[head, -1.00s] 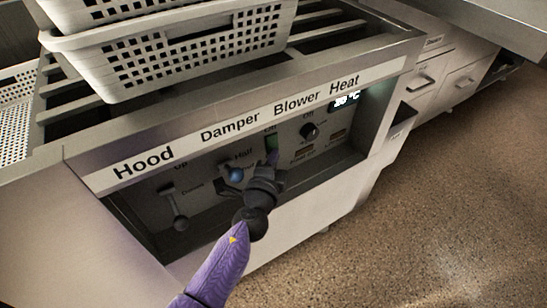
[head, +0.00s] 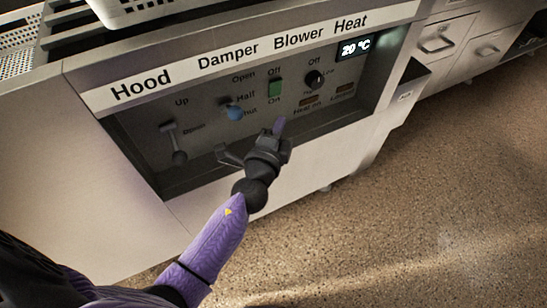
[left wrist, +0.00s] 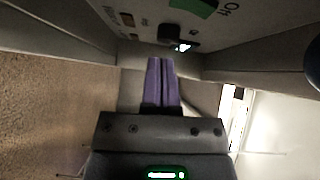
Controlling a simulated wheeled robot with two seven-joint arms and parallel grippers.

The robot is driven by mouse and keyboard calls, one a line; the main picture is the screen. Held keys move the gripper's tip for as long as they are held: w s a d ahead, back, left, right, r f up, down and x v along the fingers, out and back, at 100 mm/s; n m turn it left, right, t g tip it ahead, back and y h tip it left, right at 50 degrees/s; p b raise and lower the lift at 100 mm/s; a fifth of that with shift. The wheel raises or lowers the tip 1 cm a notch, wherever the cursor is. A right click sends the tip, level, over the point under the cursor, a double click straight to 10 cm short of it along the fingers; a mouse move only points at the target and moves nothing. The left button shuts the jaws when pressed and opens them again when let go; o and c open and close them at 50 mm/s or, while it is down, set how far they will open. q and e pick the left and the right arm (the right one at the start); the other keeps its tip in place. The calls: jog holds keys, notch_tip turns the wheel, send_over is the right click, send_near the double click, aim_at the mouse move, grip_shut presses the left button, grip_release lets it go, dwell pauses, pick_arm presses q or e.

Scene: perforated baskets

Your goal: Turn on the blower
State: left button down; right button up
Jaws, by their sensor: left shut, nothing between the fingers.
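The blower switch (head: 275,88) is a green rocker in the recessed control panel, under the label "Blower", with "Off" above it and "On" below. I cannot tell which side is pressed in. My left gripper (head: 280,124) is shut and empty, its purple fingertips a little below the switch and apart from it. In the left wrist view the closed purple fingers (left wrist: 160,82) point at the panel, and part of the green switch (left wrist: 195,5) shows at the top edge. My right gripper is not in view.
A hood lever (head: 174,143) and a blue-tipped damper knob (head: 233,112) sit left of the switch. A black heat knob (head: 314,79) and a display reading 20 °C (head: 355,47) are to the right. A white perforated basket (head: 125,8) stands on top.

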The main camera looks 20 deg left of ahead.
pick_arm(q)
jog(key=s+b, duration=0.1)
jog(key=s, duration=0.6)
jog(key=shift+d+f, duration=0.3)
jog(key=shift+d, duration=0.1)
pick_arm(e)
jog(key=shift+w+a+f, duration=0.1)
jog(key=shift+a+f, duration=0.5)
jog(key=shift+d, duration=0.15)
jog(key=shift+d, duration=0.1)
